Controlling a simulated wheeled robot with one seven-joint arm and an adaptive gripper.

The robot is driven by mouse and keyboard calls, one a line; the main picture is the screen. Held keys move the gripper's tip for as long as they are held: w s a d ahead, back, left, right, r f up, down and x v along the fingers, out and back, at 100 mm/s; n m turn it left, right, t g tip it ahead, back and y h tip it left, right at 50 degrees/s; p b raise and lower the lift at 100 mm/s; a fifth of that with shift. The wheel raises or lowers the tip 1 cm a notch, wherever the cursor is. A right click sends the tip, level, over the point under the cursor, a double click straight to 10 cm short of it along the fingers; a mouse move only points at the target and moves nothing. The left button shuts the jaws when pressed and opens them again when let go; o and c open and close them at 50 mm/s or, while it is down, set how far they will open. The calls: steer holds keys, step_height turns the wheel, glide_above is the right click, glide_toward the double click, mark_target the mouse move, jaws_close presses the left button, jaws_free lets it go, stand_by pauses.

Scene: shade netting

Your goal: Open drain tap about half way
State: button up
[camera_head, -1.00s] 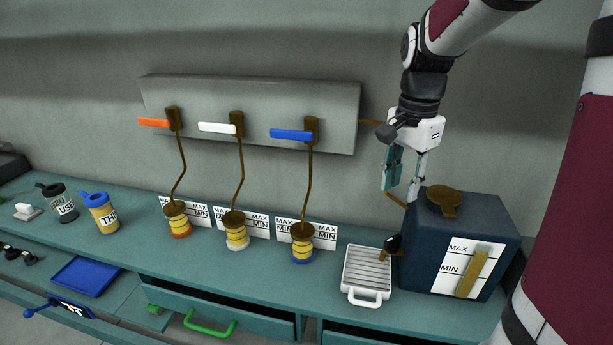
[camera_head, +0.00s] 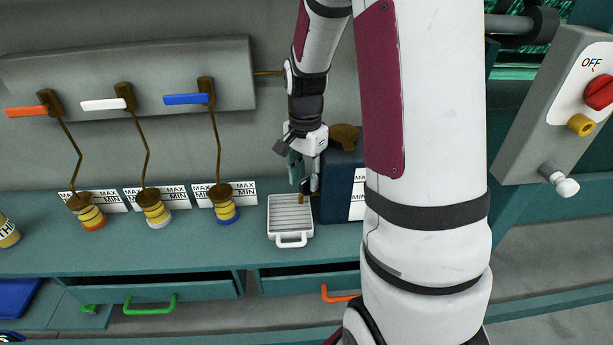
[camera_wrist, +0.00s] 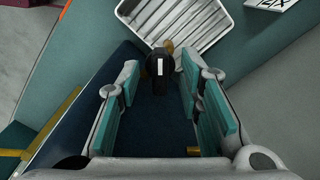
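The drain tap's black handle (camera_wrist: 158,66) with a pale stripe shows in the wrist view at the far end of my fingers. Its brass part (camera_wrist: 168,47) sits just beyond it. The dark blue tank (camera_head: 338,185) bears the tap; my arm covers the tank's right part. My gripper (camera_head: 303,180) points down beside the tank's left side, above the drip tray's right edge, and hides most of the tap. In the wrist view, its teal-padded fingers (camera_wrist: 158,84) are open, one on each side of the handle, with gaps visible.
The white ribbed drip tray (camera_head: 290,214) lies left of the tank. Three valves with orange, white and blue levers (camera_head: 187,99) and pots below stand left. A control box with a red knob (camera_head: 600,92) is at right. Drawers (camera_head: 150,290) lie below the bench.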

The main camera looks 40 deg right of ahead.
steer(key=shift+f, duration=0.3)
jaws_close()
steer(key=m, duration=0.3)
steer(key=shift+w+m+b, duration=0.15)
steer(key=shift+m+b, duration=0.15)
steer(key=shift+b, duration=0.05)
steer(key=shift+m+p, duration=0.3)
steer(key=shift+m, duration=2)
